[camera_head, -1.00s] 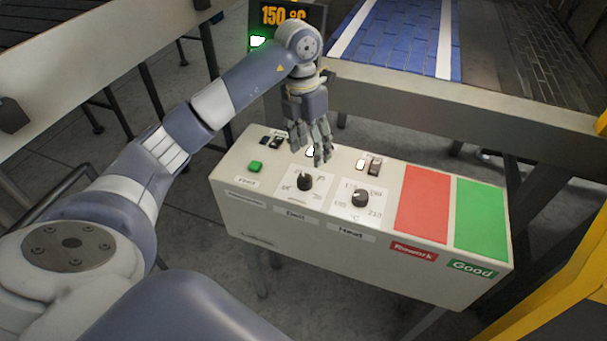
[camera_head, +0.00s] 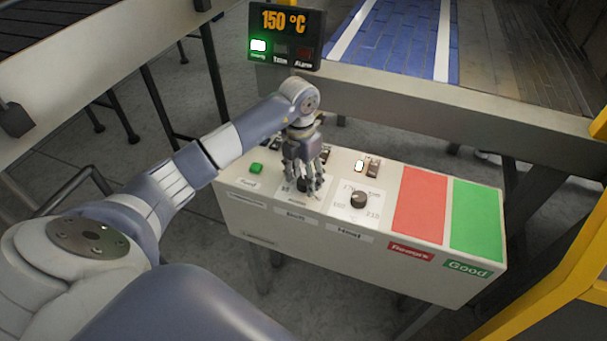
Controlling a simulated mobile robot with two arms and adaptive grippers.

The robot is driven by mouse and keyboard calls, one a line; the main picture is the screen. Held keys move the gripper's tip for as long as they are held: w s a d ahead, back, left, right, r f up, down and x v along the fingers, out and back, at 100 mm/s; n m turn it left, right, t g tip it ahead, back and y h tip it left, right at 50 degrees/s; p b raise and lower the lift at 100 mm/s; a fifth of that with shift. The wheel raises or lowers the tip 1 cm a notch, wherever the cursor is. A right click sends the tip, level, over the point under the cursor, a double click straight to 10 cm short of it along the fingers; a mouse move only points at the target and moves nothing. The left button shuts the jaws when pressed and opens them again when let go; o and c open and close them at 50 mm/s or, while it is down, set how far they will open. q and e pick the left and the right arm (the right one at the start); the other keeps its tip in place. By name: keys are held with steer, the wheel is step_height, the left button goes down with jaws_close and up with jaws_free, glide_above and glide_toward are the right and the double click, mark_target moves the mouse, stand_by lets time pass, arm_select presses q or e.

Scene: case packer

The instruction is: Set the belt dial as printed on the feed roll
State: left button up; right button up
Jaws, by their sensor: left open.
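The belt dial (camera_head: 302,186) is a black knob on a white plate on the control box, above a label that seems to read "Belt". My left gripper (camera_head: 306,186) is over it with its fingers pointing down, open, and hides most of the knob and its scale. I cannot tell whether the fingers touch the knob. The feed roll and its print cannot be made out. My right gripper is not in view.
The control box (camera_head: 330,256) also bears a second dial (camera_head: 358,200), a small green button (camera_head: 256,169), a red panel (camera_head: 420,205) and a green panel (camera_head: 476,220). A display (camera_head: 285,35) reading 150 °C stands behind. A blue conveyor (camera_head: 395,38) lies beyond.

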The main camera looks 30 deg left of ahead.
arm_select(q)
steer(key=c, duration=1.1)
steer(key=shift+o, duration=0.2)
steer(key=shift+n, duration=0.4)
steer(key=n, duration=0.3)
steer(key=shift+b, duration=0.3)
steer(key=n, duration=0.4)
steer(key=shift+t, duration=0.3)
steer(key=n, duration=0.4)
steer(key=shift+d+b, duration=0.1)
steer(key=shift+b, duration=0.25)
steer(key=shift+n, duration=2.1)
